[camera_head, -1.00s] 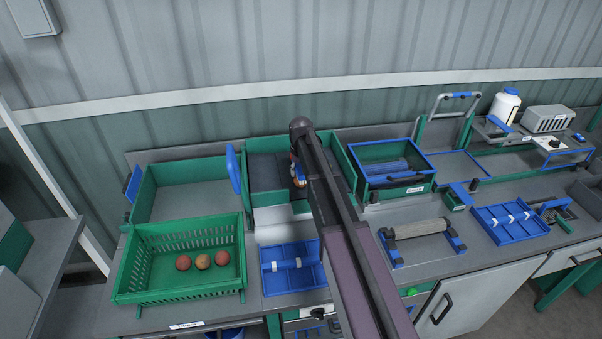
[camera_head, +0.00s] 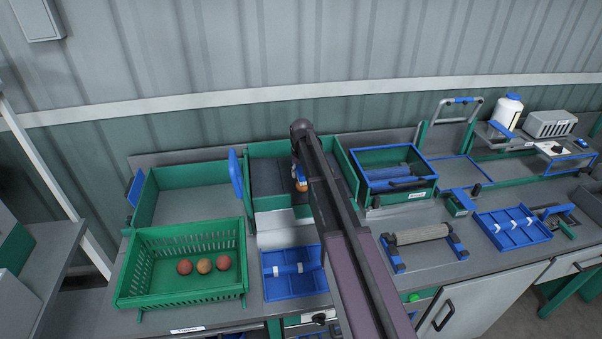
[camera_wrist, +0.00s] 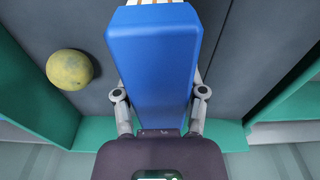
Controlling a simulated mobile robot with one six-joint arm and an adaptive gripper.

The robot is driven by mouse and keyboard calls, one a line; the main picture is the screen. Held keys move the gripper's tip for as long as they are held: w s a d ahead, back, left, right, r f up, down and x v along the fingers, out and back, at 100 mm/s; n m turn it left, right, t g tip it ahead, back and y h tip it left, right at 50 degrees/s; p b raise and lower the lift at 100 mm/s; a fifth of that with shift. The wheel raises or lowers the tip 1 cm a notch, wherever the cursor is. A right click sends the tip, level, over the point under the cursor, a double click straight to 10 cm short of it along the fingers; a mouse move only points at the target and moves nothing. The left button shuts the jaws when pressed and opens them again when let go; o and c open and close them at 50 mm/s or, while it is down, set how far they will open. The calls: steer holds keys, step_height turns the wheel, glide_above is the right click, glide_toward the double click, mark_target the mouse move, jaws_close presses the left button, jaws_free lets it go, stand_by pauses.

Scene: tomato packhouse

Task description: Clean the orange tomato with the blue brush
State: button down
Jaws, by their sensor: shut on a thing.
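My gripper (camera_wrist: 160,105) is shut on the blue brush (camera_wrist: 152,65), whose broad blue back fills the middle of the wrist view. Pale bristles show at its far end, with a little orange between them. In the head view the brush (camera_head: 295,171) is a small blue and white patch beside my arm, over the dark-floored green bay. An orange round thing (camera_head: 302,187), likely the orange tomato, shows just below it, partly hidden by my arm; I cannot tell whether they touch. A yellowish tomato (camera_wrist: 69,69) lies on the dark floor left of the brush in the wrist view.
A green crate (camera_head: 180,296) with three reddish-orange tomatoes stands at front left. An empty green-walled bay (camera_head: 190,185) is behind it. Blue trays (camera_head: 285,290), a roller stand (camera_head: 420,233) and a blue-rimmed green bin (camera_head: 397,157) fill the bench nearby.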

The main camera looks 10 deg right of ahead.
mark_target(304, 180)
steer(key=shift+r+p, duration=2.95)
steer(key=shift+r, duration=0.1)
steer(key=shift+f, duration=0.2)
steer(key=shift+s+f+b, duration=0.35)
steer(key=shift+f+b, duration=0.5)
steer(key=shift+b, duration=0.05)
steer(key=shift+s+f+b, duration=0.4)
steer(key=shift+f+b, duration=0.45)
steer(key=shift+b, duration=0.05)
steer(key=shift+s+f+b, duration=0.35)
steer(key=shift+f+b, duration=0.5)
steer(key=shift+b, duration=0.05)
steer(key=shift+f+b, duration=0.4)
steer(key=shift+w+r, duration=0.1)
steer(key=shift+w, duration=0.95)
steer(key=shift+s, duration=0.2)
steer(key=shift+s+d, duration=0.1)
steer(key=shift+s, duration=1.85)
